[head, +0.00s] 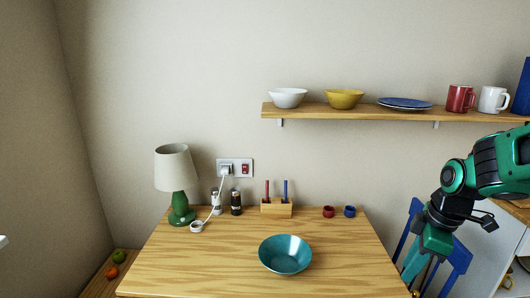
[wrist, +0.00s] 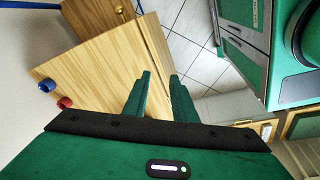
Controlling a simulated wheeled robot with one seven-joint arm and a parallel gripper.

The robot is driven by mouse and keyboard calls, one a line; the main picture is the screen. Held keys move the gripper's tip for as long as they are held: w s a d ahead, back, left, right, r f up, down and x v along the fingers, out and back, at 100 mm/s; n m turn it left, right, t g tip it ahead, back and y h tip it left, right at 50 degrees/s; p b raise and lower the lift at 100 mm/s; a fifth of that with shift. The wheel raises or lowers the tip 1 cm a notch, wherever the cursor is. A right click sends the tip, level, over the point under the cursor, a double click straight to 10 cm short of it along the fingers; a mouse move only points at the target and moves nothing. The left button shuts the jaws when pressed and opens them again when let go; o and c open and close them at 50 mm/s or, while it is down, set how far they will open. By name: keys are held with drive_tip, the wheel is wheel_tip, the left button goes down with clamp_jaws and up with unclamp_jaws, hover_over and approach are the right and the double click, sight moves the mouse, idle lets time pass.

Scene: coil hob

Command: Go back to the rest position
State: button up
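My gripper (wrist: 160,76) is green, with two fingers reaching forward in the wrist view. There is a gap between the fingertips and nothing is held in it. In the head view my gripper (head: 411,272) hangs at the lower right, pointing down, to the right of the wooden table (head: 200,265) and in front of a blue chair (head: 459,257). Its fingertips are hard to make out there.
A teal bowl (head: 286,254) stands near the table's front. A green lamp (head: 179,200), two shakers, a wooden pen holder (head: 276,208) and red and blue rings (head: 328,212) stand further back. A shelf (head: 380,112) with bowls, plates and mugs hangs above.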

drive_tip(key=s+d+r+m+g, duration=0.1)
drive_tip(key=s+d+m, duration=0.2)
drive_tip(key=s+m, duration=0.6)
drive_tip(key=s+d+r+m+h, duration=0.1)
drive_tip(key=s+d+r+m, duration=0.1)
drive_tip(key=s+m, duration=0.7)
drive_tip(key=shift+s+d+g, duration=0.4)
drive_tip(key=shift+s+d, duration=0.1)
drive_tip(key=shift+d, duration=0.1)
drive_tip(key=shift+r, duration=0.1)
drive_tip(key=shift+w+f, duration=0.25)
drive_tip(key=shift+w, duration=0.4)
